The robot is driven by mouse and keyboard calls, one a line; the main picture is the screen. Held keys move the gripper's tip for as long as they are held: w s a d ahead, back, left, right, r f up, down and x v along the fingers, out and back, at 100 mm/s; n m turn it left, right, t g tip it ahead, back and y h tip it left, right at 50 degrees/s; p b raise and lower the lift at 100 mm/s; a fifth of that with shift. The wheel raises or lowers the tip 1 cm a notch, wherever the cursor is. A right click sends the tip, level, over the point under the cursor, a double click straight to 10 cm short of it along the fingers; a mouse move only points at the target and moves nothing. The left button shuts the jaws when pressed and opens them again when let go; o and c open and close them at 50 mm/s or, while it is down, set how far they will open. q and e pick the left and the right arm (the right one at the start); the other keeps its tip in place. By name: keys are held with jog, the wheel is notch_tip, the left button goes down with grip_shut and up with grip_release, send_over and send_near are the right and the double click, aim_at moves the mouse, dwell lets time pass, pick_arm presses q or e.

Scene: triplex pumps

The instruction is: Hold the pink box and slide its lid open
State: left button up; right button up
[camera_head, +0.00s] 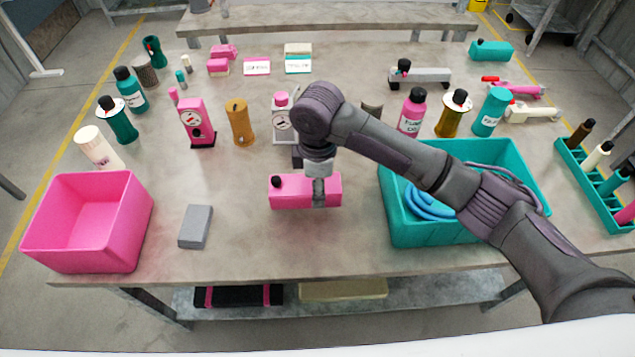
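The pink box (292,195) is near the front middle of the table, long side toward me, with a black knob (276,181) on top at its left end. The lid looks closed; its seam is too small to make out. My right gripper (319,195) points down over the box, right of its middle. One finger lies in front of the near face; the other is hidden behind the box and gripper. Whether the fingers press on the box I cannot tell. My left gripper is not in view.
A teal bin (400,233) with blue hose stands right of the box, under my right arm. A grey block (195,227) and an open pink bin (128,240) are to the left. Bottles and pump parts line the back. The table between grey block and pink box is clear.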

jog(key=shift+f+b, duration=0.85)
jog(key=shift+f, duration=1.85)
